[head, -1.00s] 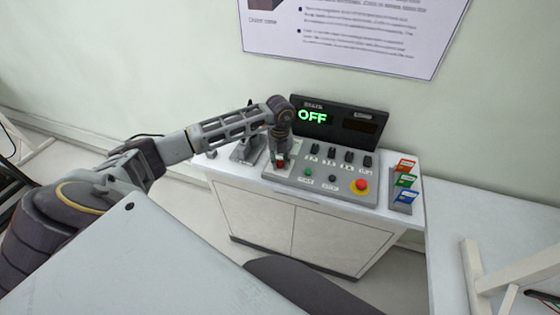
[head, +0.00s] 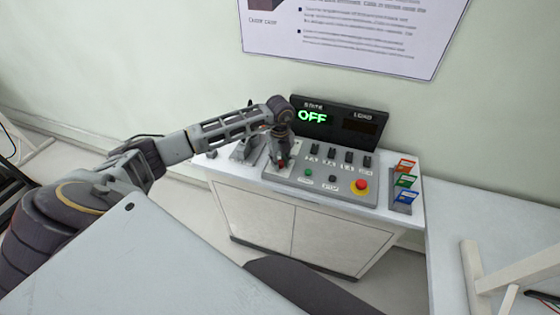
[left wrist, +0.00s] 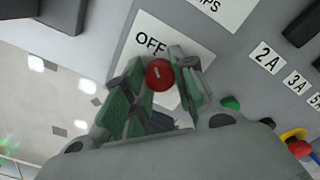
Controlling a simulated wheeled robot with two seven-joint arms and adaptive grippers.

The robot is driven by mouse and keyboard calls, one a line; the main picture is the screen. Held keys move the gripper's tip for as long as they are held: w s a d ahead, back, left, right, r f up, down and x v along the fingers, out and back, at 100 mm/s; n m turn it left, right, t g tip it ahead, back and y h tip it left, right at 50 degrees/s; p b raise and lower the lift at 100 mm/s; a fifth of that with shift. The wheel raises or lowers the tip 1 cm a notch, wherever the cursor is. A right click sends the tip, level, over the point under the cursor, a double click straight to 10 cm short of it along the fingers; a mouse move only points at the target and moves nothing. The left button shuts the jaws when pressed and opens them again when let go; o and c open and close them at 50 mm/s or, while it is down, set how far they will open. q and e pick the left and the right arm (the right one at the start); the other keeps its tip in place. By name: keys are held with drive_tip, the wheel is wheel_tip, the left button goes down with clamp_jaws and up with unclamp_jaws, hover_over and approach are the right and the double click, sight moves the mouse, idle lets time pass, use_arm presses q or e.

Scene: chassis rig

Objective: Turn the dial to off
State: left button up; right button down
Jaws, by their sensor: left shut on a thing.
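The red dial (left wrist: 159,74) shows in the left wrist view with a white pointer line on its face, and the "OFF" label (left wrist: 150,43) sits just above it. My left gripper (left wrist: 157,88) is shut on the dial, with a green-padded finger on each side. In the head view my left gripper (head: 279,160) is down at the left part of the grey control panel (head: 322,190), mostly hiding the dial. The display (head: 312,117) behind the panel reads "OFF" in green under "STATE". My right gripper does not show.
Right of the dial are several black switches (head: 331,153), a green button (head: 308,172) and a red emergency button (head: 360,185) on yellow. A rack with coloured tags (head: 404,182) stands at the cabinet's right end.

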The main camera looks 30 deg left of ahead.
sight(280, 162)
use_arm(q)
drive_tip(key=shift+r, duration=0.1)
drive_tip(key=o, duration=1.1)
drive_tip(key=shift+c, duration=0.2)
wheel_tip(280, 162, up, 12)
idle(0.5)
